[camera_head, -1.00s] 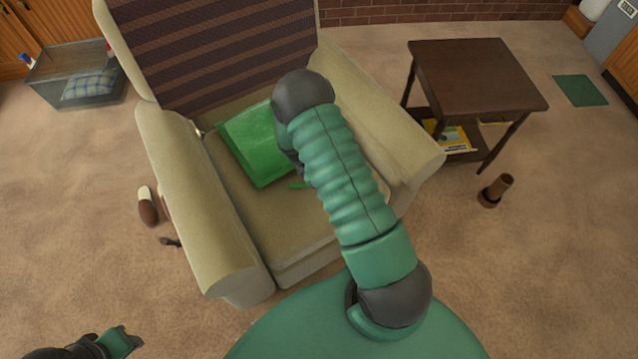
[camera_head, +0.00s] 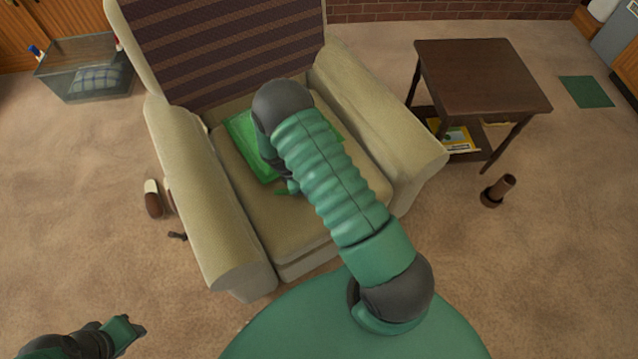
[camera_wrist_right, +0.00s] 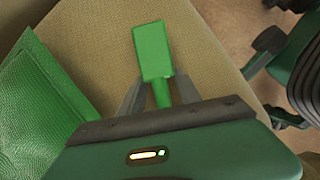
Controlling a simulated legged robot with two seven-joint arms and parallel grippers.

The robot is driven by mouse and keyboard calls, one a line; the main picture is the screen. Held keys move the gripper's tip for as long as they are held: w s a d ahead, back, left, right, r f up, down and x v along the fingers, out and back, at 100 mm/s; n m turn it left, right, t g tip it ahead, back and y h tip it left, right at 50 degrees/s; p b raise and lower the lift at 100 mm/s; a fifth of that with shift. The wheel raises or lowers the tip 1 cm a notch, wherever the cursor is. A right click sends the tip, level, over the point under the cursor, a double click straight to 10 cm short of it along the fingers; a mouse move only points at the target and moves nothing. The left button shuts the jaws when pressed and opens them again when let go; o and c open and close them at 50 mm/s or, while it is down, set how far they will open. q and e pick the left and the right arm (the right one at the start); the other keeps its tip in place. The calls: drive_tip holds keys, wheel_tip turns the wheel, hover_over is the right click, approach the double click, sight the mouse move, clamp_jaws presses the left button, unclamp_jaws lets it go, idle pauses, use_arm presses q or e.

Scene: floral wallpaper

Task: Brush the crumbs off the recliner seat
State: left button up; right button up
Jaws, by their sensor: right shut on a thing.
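The beige recliner seat (camera_head: 285,230) lies between two padded arms, before a dark striped backrest. A green cushion (camera_head: 241,138) rests at the back of the seat, partly behind my right arm; its textured face (camera_wrist_right: 35,95) shows at the left in the wrist view. My right gripper (camera_wrist_right: 160,88) is shut on the handle of a green brush (camera_wrist_right: 152,50), over the seat and beside the cushion. In the head view that gripper is mostly hidden under my arm. My left gripper (camera_head: 135,327) is low at the left, away from the chair; its jaws are unclear. I cannot make out any crumbs.
A dark side table (camera_head: 480,75) stands right of the recliner, with a yellow magazine (camera_head: 455,138) on its shelf. A brown cylinder (camera_head: 498,190), a slipper (camera_head: 153,198) and a clear bin (camera_head: 85,75) are on the carpet. The carpet at right is mostly open.

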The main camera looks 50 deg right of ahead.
sight(306, 200)
drive_tip(key=shift+w+a, duration=0.25)
drive_tip(key=shift+a, duration=0.7)
drive_tip(key=shift+w+a, duration=0.25)
drive_tip(key=shift+a, duration=0.7)
drive_tip(key=shift+w+a+p, duration=0.2)
drive_tip(key=shift+w+a, duration=0.05)
drive_tip(key=shift+a, duration=0.55)
drive_tip(key=shift+w+a+p, duration=0.2)
drive_tip(key=shift+a, duration=0.55)
drive_tip(key=shift+d+r+p, duration=0.1)
drive_tip(key=shift+r+p, duration=2.5)
drive_tip(key=shift+r, duration=0.45)
wheel_tip(306, 200, up, 3)
drive_tip(key=p, duration=0.3)
